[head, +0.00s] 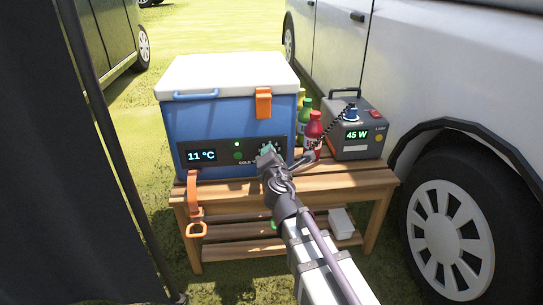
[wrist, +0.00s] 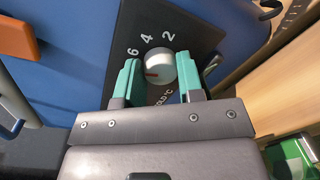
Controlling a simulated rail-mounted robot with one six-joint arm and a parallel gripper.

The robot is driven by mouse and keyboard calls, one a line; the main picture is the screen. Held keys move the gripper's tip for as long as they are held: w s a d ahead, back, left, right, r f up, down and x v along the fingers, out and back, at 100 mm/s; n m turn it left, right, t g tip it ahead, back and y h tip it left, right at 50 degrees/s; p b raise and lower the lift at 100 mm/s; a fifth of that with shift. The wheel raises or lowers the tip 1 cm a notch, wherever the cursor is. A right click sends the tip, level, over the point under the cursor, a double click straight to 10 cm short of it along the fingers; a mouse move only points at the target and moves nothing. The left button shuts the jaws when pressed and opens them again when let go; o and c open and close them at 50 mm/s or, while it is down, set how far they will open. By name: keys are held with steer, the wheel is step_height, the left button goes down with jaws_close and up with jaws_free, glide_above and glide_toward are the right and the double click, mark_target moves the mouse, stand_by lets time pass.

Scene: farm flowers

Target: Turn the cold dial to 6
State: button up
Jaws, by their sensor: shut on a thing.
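The cold dial (wrist: 159,65) is a round grey knob with a red mark on a black panel, seen in the wrist view. The numbers 2, 4 and 6 run around its upper side. The red mark sits at the knob's lower left, lower in the picture than the 6; what it points at is behind the left finger. My gripper (wrist: 160,80) is shut on the dial, one teal finger on each side. In the head view my gripper (head: 268,156) is at the front of the blue cooler (head: 225,115) and hides the dial. The cooler's display (head: 201,156) reads 11 °C.
The cooler stands on a wooden slatted table (head: 330,182). Red (head: 313,132) and green (head: 304,114) bottles and a grey power box (head: 358,138) reading 45 W stand to its right. An orange strap (head: 193,200) hangs at the table's left front. A white vehicle (head: 420,80) is close on the right.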

steer(key=shift+m, duration=1.2)
steer(key=o, duration=0.9)
